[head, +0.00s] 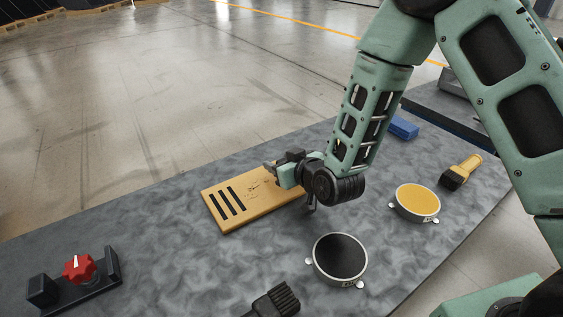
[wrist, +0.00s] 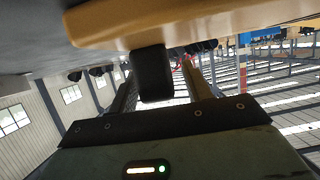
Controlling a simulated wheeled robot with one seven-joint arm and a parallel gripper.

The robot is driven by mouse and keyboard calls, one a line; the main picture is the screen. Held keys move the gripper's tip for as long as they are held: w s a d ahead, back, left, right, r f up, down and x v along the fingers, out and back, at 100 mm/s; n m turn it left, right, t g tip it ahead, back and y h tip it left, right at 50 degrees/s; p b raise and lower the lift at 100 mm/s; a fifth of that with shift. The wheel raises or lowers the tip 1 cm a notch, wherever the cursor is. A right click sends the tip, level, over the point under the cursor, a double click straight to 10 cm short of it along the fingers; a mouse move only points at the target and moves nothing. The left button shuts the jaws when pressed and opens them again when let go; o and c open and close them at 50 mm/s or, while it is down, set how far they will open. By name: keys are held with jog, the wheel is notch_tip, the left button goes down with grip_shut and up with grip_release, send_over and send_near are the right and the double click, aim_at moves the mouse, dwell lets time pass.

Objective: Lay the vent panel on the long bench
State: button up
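The vent panel (head: 211,207) is a flat tan board with several dark slots at its left end. It lies on, or just above, the long grey bench (head: 160,235), near the far edge. My gripper (head: 278,170) is at the panel's right end, and the arm hides part of it. In the wrist view the panel (wrist: 200,20) fills the top, with a dark block (wrist: 153,75) projecting from its edge. My gripper's fingers (wrist: 158,85) stand apart on either side of this block, with a gap visible on the right. Contact on the left is unclear.
A black-topped round dish (head: 340,257) and a yellow-topped one (head: 417,200) stand right of the panel. A yellow-handled brush (head: 460,172), a blue block (head: 403,127), a dark brush (head: 275,301) and a red-knobbed fixture (head: 80,268) are also there.

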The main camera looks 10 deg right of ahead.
jog(key=shift+r, duration=0.1)
jog(key=shift+r+p, duration=0.3)
jog(key=shift+p, duration=0.1)
jog(key=r+p+v, duration=0.1)
jog(key=p+v, duration=0.5)
jog(key=v, duration=0.4)
jog(key=p+v, duration=0.1)
jog(key=p, duration=0.4)
jog(key=shift+s+d+p, duration=0.15)
jog(key=shift+s+p, duration=0.2)
jog(key=shift+s, duration=0.05)
jog(key=s+a+r+n+g, duration=0.2)
jog(key=s+a+r+g, duration=0.4)
jog(key=r+g, duration=0.15)
jog(key=s+d+r+g+h, duration=0.2)
jog(key=s+r, duration=0.3)
jog(key=s, duration=0.3)
jog(key=s+d+r+n+g+h, duration=0.1)
jog(key=s+d+r+g+h, duration=0.1)
jog(key=s+r, duration=0.3)
jog(key=s+d+g, duration=0.1)
jog(key=s, duration=0.2)
jog(key=shift+s+r+h, duration=0.25)
jog(key=shift+r+h, duration=0.05)
jog(key=shift+r, duration=0.05)
